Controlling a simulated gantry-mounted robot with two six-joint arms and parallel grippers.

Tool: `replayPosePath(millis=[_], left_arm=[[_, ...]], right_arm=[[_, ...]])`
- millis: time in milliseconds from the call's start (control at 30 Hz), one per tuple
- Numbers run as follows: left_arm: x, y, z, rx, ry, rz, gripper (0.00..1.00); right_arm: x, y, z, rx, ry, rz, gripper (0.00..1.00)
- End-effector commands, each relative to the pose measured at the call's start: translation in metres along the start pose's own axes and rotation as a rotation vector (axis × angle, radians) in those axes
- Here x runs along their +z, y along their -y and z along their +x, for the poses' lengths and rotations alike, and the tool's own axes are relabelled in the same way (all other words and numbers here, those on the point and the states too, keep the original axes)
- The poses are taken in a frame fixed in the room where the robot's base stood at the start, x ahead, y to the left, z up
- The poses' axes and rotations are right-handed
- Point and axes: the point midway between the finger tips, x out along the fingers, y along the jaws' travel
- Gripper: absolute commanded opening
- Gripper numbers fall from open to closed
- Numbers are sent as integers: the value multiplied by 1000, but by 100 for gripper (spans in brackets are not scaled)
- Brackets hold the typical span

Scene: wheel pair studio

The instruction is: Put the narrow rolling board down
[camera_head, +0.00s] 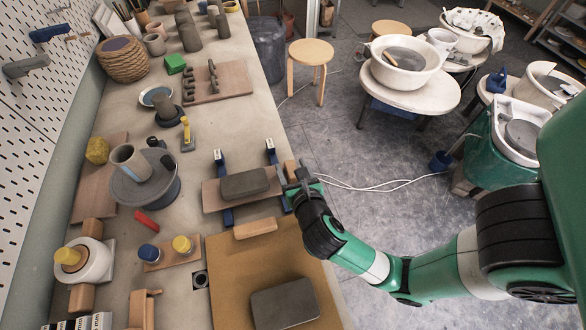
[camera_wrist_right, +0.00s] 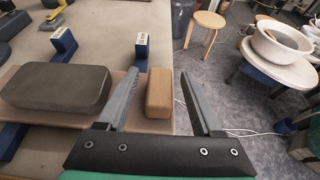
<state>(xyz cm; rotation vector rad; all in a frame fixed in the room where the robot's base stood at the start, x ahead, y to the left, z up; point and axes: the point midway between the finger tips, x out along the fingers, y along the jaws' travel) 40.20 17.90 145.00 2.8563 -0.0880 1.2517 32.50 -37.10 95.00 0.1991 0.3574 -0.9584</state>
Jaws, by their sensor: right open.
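The narrow rolling board (camera_head: 212,196) is a thin brown board lying across two blue supports (camera_head: 221,165) on the bench, with a grey clay slab (camera_head: 244,183) on it. A light wood block (camera_head: 290,171) sits at its right end. My right gripper (camera_head: 297,178) is at that end. In the right wrist view, the open fingers (camera_wrist_right: 160,78) stand on either side of the wood block (camera_wrist_right: 159,92), with visible gaps. The left finger is over the board (camera_wrist_right: 138,121), between slab (camera_wrist_right: 57,86) and block; the right finger is beyond the board's end. My left gripper is not in view.
A tan mat (camera_head: 228,290) with a dark slab (camera_head: 284,304) lies in front, with a wooden bar (camera_head: 255,228) at its far edge. A grey turntable (camera_head: 145,184) with a cup stands to the left. The bench edge drops to the floor at the right.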

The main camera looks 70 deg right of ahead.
Motion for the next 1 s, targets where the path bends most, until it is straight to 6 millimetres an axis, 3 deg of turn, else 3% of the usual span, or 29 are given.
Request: replayPosePath(millis=[100, 167, 600, 800, 1000], left_arm=[[-4, 0, 4, 0, 0, 0, 72], [-2, 0, 2, 0, 0, 0, 72], [-8, 0, 8, 0, 0, 0, 72], [-10, 0, 11, 0, 0, 0, 72], [-10, 0, 11, 0, 0, 0, 72]], right_arm=[[10, 0, -4, 1, 2, 2, 67], [6, -2, -12, 5, 1, -2, 67], [8, -2, -106, 6, 0, -4, 67], [6, -1, -122, 1, 0, 0, 67], [6, 0, -122, -2, 1, 1, 67]])
